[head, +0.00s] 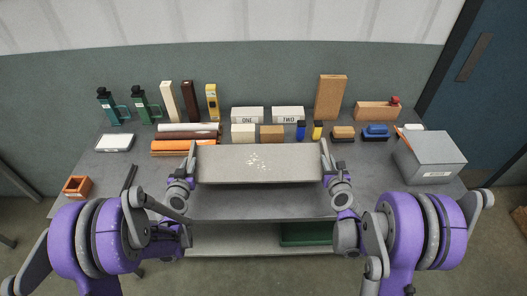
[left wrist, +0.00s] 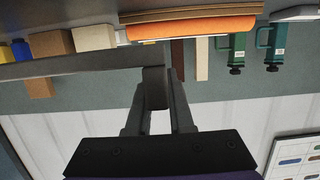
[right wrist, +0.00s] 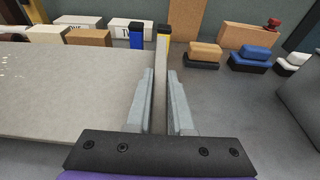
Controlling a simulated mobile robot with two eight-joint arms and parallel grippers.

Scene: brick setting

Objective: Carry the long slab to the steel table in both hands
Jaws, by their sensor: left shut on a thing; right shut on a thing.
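The long slab (head: 258,165) is pale grey with white speckles on top. It lies level between my two grippers, over the front middle part of the grey steel table (head: 225,205). My left gripper (head: 192,152) is shut on its left end, and my right gripper (head: 324,152) is shut on its right end. In the right wrist view the slab (right wrist: 60,95) runs off to the left from the fingers. In the left wrist view the slab (left wrist: 65,70) shows as a dark band reaching the fingers. I cannot tell whether its underside touches the table.
White blocks (head: 247,114), small bricks and a wooden block (head: 330,97) stand behind the slab. Orange and brown rolls (head: 180,147) lie at left. A grey box (head: 432,157) stands at right, an orange tray (head: 77,186) at the left corner. The table's front strip is clear.

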